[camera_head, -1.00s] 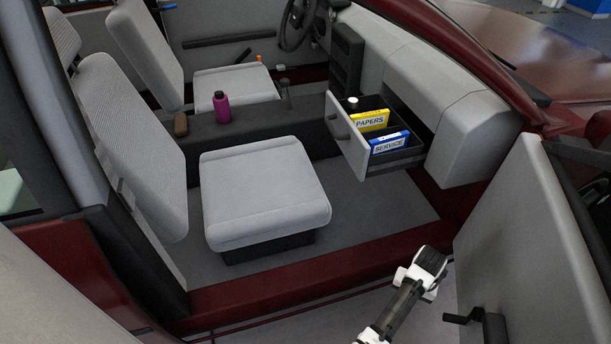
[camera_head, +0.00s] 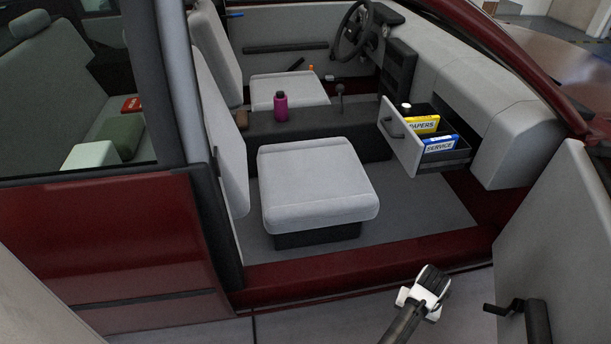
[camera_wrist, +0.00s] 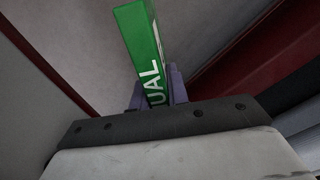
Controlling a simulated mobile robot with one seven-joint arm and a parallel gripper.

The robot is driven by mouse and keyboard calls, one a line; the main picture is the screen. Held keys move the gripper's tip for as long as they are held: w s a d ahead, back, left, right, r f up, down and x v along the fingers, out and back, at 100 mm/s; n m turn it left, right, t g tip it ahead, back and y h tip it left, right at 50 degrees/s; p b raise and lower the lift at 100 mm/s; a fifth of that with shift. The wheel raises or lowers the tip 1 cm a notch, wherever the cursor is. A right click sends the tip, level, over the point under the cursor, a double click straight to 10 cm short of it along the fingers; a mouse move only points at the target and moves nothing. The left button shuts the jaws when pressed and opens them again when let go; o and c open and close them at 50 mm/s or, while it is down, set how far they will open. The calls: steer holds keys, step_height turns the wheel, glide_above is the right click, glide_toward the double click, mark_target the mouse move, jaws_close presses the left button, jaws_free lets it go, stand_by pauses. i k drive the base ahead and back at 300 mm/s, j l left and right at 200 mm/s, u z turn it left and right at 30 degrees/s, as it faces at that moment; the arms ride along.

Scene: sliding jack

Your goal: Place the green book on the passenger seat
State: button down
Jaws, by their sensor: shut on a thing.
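The green book (camera_wrist: 145,45) shows large white letters ending in "UAL" on its side and a white face on top. In the wrist view it stands between the purple fingers of my gripper (camera_wrist: 158,92), which is shut on it. The passenger seat (camera_head: 318,185) is the light grey front seat nearest me, and its cushion is bare. In the head view the end of my arm is low in the picture, outside the red door sill and below right of the seat. The book and fingers cannot be made out there.
An open glove-box drawer (camera_head: 400,140) holds a yellow "PAPERS" box (camera_head: 424,125) and a blue "SERVICE" box (camera_head: 440,145). A magenta bottle (camera_head: 281,106) stands on the centre console. The open door (camera_head: 560,230) is at right. The rear door (camera_head: 120,240) is shut at left.

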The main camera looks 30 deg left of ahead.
mark_target(299, 178)
steer(key=u, duration=1.1)
